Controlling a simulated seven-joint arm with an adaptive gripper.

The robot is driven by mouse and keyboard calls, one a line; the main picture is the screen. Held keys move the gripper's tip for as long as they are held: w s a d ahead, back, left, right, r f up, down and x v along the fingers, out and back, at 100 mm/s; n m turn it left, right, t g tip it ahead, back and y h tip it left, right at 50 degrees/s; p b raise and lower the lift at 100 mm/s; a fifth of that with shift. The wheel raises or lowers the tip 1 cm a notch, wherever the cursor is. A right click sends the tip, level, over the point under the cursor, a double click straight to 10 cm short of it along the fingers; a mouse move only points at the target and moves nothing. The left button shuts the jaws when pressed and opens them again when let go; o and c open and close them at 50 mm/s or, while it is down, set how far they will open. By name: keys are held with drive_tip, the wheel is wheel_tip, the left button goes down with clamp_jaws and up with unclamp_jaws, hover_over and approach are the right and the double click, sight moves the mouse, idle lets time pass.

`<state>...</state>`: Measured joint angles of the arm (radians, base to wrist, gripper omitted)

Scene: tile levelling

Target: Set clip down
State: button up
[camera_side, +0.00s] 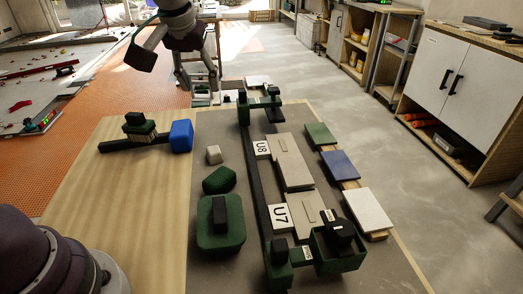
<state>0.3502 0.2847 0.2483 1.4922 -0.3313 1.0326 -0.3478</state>
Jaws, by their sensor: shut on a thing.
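My gripper (200,82) is at the top of the side view, above the far edge of the work table (120,182). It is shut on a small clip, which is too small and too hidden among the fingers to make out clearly. Pale tiles (290,160) lie in the middle of the grey mat (220,268), with another tile (307,212) nearer the camera. White cards marked U8 (262,149) and U7 (281,216) lie to the left of these tiles.
A long dark rail (254,190) with green end blocks runs beside the tiles. A green block with a black handle (220,222), a green wedge (219,180) and a blue block (181,136) stand to the left. Green, blue and white samples (340,165) line the right edge.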

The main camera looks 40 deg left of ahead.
drive_tip(key=s+a+f+n+g+y, duration=0.1)
drive_tip(key=s+a+f+n+g, duration=0.3)
drive_tip(key=s+a+f+n, duration=0.4)
drive_tip(key=s+a+f+n+g, duration=0.35)
drive_tip(key=s+a+n, duration=0.25)
drive_tip(key=s+n, duration=0.45)
drive_tip(key=f, duration=0.3)
drive_tip(key=f+n, duration=0.1)
drive_tip(key=f, duration=0.2)
drive_tip(key=f+n, duration=0.1)
drive_tip(key=f, duration=0.2)
drive_tip(key=shift+w+a, duration=0.15)
drive_tip(key=shift+w, duration=0.15)
drive_tip(key=shift+f, duration=0.15)
drive_tip(key=o, duration=0.8)
drive_tip(key=shift+c, duration=0.2)
